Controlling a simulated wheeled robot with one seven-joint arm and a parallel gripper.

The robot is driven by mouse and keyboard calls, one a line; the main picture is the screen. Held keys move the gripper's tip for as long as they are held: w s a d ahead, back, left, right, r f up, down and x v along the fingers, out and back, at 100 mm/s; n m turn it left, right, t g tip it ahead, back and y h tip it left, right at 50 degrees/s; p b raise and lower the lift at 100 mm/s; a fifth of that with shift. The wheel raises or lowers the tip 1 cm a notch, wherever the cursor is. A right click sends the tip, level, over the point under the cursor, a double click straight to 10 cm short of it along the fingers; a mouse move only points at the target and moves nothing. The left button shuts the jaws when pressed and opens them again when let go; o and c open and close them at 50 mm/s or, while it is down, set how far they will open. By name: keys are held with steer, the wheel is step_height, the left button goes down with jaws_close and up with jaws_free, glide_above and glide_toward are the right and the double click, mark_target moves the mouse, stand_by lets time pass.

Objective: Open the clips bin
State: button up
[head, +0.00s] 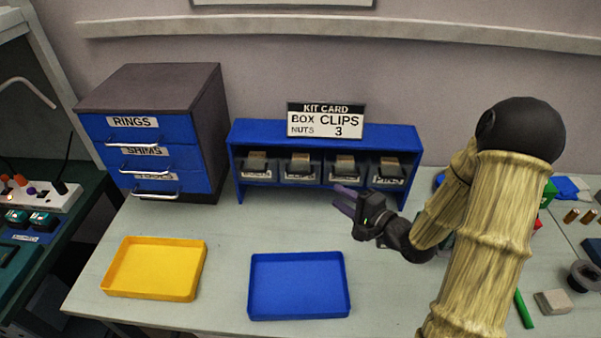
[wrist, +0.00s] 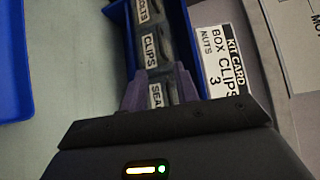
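The blue rack (head: 325,131) on the table holds a row of grey bins with white labels. Those labels are hard to read in the head view. In the wrist view, the bin labelled CLIPS (wrist: 150,50) sits between one ending in OLTS (wrist: 142,10) and one starting SEA (wrist: 156,95). The clips bin appears shut. My gripper (head: 338,201) is in front of the right half of the rack, its purple fingers pointing left. In the wrist view my gripper (wrist: 160,80) is open and empty, with the bin fronts showing between and beyond its fingertips. Contact cannot be told.
A kit card (head: 326,120) reading BOX CLIPS, NUTS 3 stands on the rack. A drawer cabinet (head: 150,90) is at left. A yellow tray (head: 153,293) and a blue tray (head: 299,312) lie in front, both empty. Several small parts lie at right.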

mark_target(303, 174)
steer(key=p+x, duration=0.3)
steer(key=x, duration=1.2)
steer(key=shift+w+a, duration=0.25)
steer(key=shift+w, duration=0.05)
jaws_close()
